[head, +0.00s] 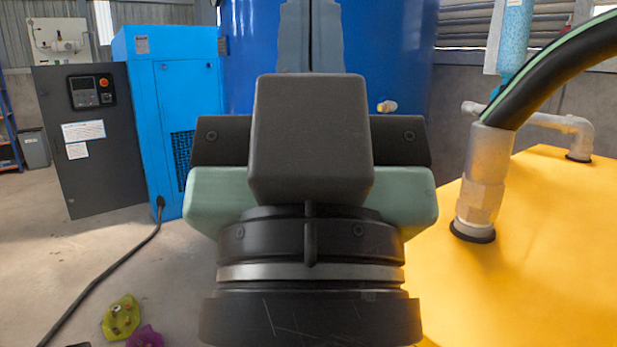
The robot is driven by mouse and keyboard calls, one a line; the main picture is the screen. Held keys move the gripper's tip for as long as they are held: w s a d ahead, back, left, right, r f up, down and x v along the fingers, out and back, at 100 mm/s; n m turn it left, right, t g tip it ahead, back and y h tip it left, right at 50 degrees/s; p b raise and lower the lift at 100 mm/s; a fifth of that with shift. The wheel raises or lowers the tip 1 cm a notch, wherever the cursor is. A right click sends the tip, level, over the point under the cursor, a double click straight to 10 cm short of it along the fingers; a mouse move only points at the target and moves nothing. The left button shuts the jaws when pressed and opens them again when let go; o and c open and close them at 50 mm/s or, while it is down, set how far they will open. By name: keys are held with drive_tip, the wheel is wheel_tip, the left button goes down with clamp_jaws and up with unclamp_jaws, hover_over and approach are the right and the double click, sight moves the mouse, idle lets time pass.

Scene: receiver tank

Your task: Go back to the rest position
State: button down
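The fingertips are cut off by the top edge, and I see nothing held. The gripper's body hides the lower part of the tank.
A yellow housing (540,270) with a pipe fitting (483,180) and black hose (555,70) stands close on the right. A blue cabinet (180,110) with an open dark door (95,150) stands left. A cable (105,280), yellow item (121,317) and purple item (145,337) lie on the floor.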

wheel_tip(320, 180, up, 17)
drive_tip(key=p, duration=1.4)
drive_tip(key=shift+f+p, duration=0.2)
drive_tip(key=shift+p, duration=0.15)
drive_tip(key=shift+a+f, duration=0.1)
